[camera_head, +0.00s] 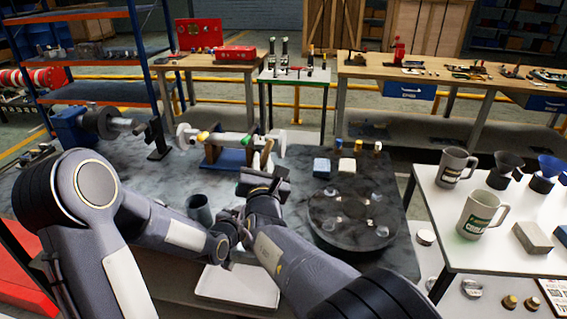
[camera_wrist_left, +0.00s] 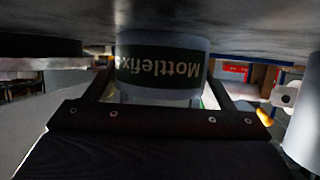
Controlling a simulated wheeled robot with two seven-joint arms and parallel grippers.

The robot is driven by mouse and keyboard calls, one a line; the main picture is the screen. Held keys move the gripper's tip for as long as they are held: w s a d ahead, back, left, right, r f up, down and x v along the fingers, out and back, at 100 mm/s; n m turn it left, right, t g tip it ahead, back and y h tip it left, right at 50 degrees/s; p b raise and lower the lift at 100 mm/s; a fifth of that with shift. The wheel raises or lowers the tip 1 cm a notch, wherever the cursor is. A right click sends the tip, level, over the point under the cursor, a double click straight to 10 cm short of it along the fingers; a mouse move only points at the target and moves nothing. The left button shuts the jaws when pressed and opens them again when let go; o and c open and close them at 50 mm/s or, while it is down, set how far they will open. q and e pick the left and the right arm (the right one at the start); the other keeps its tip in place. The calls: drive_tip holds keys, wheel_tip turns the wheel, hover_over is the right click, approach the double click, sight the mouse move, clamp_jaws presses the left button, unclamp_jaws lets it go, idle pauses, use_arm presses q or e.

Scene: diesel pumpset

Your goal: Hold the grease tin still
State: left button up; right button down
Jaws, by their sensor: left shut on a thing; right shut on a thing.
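The grease tin (camera_wrist_left: 160,68) shows in the left wrist view as a pale cylinder with a dark green band, its lettering upside down. My left gripper (camera_wrist_left: 158,88) has one finger on each side of the tin and is shut on it. The tin appears close to the dark worktop, which lies along the top of that view. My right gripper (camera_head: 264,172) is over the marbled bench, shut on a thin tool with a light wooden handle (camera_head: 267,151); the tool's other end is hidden.
A dark cup (camera_head: 200,208) stands on the bench (camera_head: 165,180) beside my left arm. A round dark turntable (camera_head: 350,220) is to the right, with small blocks behind it. A shaft on a blue stand (camera_head: 230,158) is behind my right gripper. A white tray (camera_head: 235,288) lies in front.

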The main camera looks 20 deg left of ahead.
drive_tip(key=shift+f, duration=2.85)
drive_tip(key=shift+d+f, duration=0.1)
drive_tip(key=shift+f, duration=0.95)
idle(0.3)
drive_tip(key=shift+r, duration=3.95)
drive_tip(key=shift+f, duration=2.9)
drive_tip(key=shift+f, duration=0.35)
